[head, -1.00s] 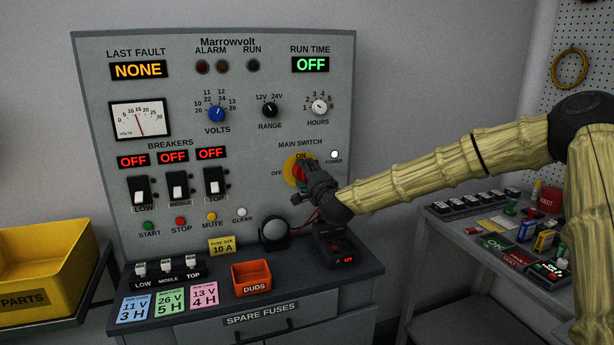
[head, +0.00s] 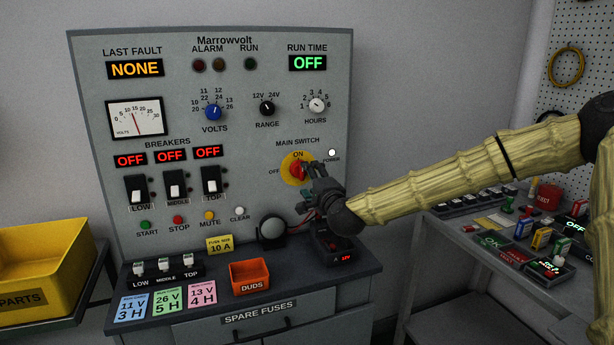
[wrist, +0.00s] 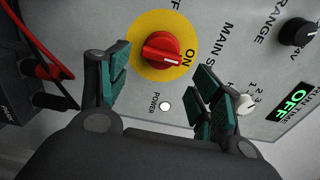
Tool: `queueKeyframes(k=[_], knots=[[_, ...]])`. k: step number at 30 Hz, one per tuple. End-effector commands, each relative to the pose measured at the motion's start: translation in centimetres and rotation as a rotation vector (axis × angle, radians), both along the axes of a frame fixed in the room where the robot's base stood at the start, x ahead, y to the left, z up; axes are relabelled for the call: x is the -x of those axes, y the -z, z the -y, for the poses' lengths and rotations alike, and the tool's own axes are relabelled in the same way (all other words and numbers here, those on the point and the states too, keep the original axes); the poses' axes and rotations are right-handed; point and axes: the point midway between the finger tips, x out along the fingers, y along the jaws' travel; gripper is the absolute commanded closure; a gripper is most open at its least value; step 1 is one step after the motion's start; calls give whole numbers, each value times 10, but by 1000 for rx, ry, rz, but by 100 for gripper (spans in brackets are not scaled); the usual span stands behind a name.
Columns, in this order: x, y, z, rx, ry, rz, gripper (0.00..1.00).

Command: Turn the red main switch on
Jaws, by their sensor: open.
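The red main switch (head: 297,171) is a rotary knob on a yellow disc, on the right of the grey panel. In the wrist view the red knob (wrist: 160,50) is fully visible, and its grip bar lies roughly along the line toward the ON label. OFF is printed at the disc's other side, a quarter turn away. My gripper (head: 312,178) is just in front of and right of the knob. In the wrist view my gripper (wrist: 160,95) is open and empty, its green-padded fingers spread and apart from the knob.
The white POWER lamp (head: 332,153) is right of the switch. The run time display (head: 307,63) reads OFF, and the breaker displays read OFF. A black device with red cables (head: 335,248) stands below my gripper. An orange DUDS bin (head: 249,274) is on the ledge.

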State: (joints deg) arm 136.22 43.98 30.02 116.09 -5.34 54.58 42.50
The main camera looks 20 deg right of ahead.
Motion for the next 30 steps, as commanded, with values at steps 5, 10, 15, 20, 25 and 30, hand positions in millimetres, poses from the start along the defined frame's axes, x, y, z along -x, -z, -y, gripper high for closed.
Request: queueKeyframes(k=[5, 10, 15, 20, 25, 30], knots=[[32, 0, 2, -2, 0, -1, 35], [51, 1, 3, -1, 0, -1, 35], [59, 1, 3, -1, 1, -1, 35], [60, 1, 3, -1, 1, -1, 35], [60, 1, 3, -1, 1, -1, 35], [60, 1, 2, -1, 0, -1, 35]])
